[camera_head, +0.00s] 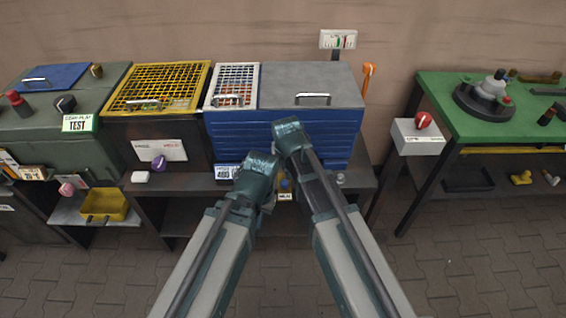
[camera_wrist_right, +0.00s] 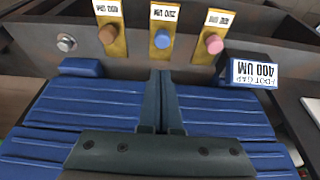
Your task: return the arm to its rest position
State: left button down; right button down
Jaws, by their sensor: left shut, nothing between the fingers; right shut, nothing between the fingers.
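My left gripper (camera_head: 262,165) comes in from the left in the head view, low in front of the blue ridged cabinet (camera_head: 232,131). It is shut and holds nothing. My right arm reaches in beside it, up to the cabinet front. In the right wrist view my right gripper (camera_wrist_right: 161,78) has its two dark fingers pressed together, with nothing between them. Blue ridged surfaces (camera_wrist_right: 85,103) lie behind the fingers. In the head view the arms hide part of the cabinet front and its lower shelf.
Yellow (camera_head: 160,87) and white (camera_head: 234,86) grille lids are left of the cabinet's grey lid (camera_head: 305,83). A green table (camera_head: 465,120) stands right, with a red-knobbed box (camera_head: 417,138).

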dwell(0.3)
